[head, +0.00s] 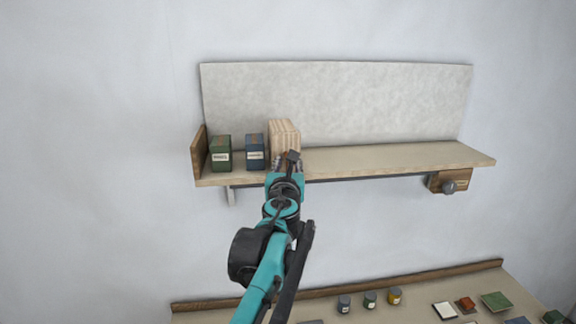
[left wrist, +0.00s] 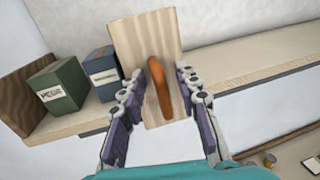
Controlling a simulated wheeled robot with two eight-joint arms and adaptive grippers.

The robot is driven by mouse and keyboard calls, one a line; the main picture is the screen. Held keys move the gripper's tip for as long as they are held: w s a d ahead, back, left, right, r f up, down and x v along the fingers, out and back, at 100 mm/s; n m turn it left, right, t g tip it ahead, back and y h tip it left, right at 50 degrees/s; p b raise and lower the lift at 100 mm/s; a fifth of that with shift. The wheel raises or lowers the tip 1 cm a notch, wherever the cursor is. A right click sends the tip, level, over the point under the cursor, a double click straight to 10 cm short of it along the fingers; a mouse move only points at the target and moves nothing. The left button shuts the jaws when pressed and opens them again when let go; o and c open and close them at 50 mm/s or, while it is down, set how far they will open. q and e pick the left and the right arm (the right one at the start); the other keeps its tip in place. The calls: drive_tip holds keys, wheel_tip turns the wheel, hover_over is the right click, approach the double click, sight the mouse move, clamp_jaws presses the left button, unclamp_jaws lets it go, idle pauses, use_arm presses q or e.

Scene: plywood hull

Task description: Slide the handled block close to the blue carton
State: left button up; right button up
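The handled block (head: 284,132) is a tall pale wood block standing on the wall shelf (head: 390,158). It also shows in the left wrist view (left wrist: 135,45), with an upright orange handle (left wrist: 160,85) on its near face. The blue carton (head: 255,152) stands just left of the block, very close; whether they touch I cannot tell. The carton also shows in the left wrist view (left wrist: 103,75). My left gripper (head: 286,160) is at the block's front. Its fingers (left wrist: 161,76) are apart, one on each side of the handle, with gaps visible. My right gripper is not in view.
A green carton (head: 220,153) stands left of the blue one, beside the shelf's wooden end board (head: 199,152). The shelf right of the block is clear. A wooden box with a grey knob (head: 449,183) is under the right end. A lower bench (head: 410,306) holds several small items.

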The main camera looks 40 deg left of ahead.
use_arm(q)
drive_tip(key=v, duration=1.2)
